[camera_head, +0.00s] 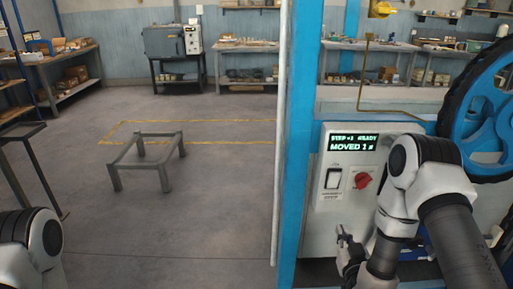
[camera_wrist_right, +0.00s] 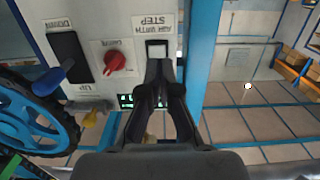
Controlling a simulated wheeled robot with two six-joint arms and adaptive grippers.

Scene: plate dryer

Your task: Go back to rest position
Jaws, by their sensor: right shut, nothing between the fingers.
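My right gripper (camera_head: 343,236) is low in front of the white control panel (camera_head: 322,222), its arm coming in from the right. In the right wrist view, my right gripper (camera_wrist_right: 159,66) is shut and empty. Its fingertips lie just below the white STEP button (camera_wrist_right: 157,49) in the picture; I cannot tell whether they touch the panel. Of my left arm only a rounded white and dark link (camera_head: 30,245) shows at the lower left; its gripper is out of view.
A low metal frame (camera_head: 147,160) stands on otherwise open floor.

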